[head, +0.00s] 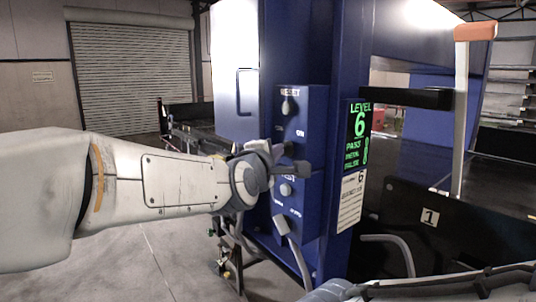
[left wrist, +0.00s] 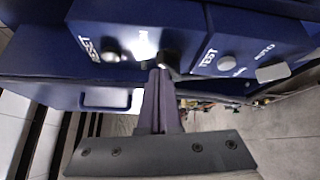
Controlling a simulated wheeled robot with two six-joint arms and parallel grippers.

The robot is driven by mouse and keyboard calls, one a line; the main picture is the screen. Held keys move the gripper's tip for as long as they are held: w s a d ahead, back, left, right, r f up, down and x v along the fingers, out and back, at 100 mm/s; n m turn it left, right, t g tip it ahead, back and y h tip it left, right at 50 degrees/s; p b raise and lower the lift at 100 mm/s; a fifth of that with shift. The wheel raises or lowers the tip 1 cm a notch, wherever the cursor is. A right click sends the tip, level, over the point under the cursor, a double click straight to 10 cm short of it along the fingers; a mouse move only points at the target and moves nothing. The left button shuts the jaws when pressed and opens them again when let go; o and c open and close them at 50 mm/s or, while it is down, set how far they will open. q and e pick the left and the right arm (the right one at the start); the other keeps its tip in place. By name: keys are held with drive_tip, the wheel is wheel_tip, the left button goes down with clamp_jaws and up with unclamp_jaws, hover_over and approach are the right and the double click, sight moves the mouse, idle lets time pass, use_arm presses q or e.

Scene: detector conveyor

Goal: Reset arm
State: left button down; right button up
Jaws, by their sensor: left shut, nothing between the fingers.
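My left gripper (head: 286,158) is shut and empty, held out from the left in front of the blue control panel (head: 316,112). Its closed fingers also show in the left wrist view (left wrist: 158,84), with their tips close to the panel's lower edge, beside a dark knob (left wrist: 171,60). I cannot tell whether they touch it. A RESET knob (head: 288,106) sits above the gripper and shows at the left in the wrist view (left wrist: 110,55). A TEST knob (head: 286,189) sits below it, also in the wrist view (left wrist: 227,63). My right gripper is out of view.
A green-lit display (head: 357,134) reads level 6, pass. A dark conveyor (head: 480,178) with an orange-topped post (head: 461,110) stands at the right. Cables (head: 300,262) hang below the panel. Open floor lies at the lower left, before a roller shutter (head: 130,75).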

use_arm(q)
drive_tip(key=s+d+f+m+g, duration=0.2)
drive_tip(key=s+f+m+g, duration=0.95)
drive_tip(key=s+f, duration=0.75)
drive_tip(key=s+a+f+m+g+y, duration=0.2)
drive_tip(key=s+a+f+m, duration=0.3)
drive_tip(key=s+f+m, duration=0.1)
drive_tip(key=s+a+f+m+g+y+b, duration=0.1)
drive_tip(key=s+a+f+m+g+y, duration=0.2)
drive_tip(key=s, duration=0.6)
wheel_tip(320, 180, down, 3)
drive_tip(key=a+m, duration=0.2)
drive_tip(key=m, duration=0.1)
drive_tip(key=shift+s, duration=0.3)
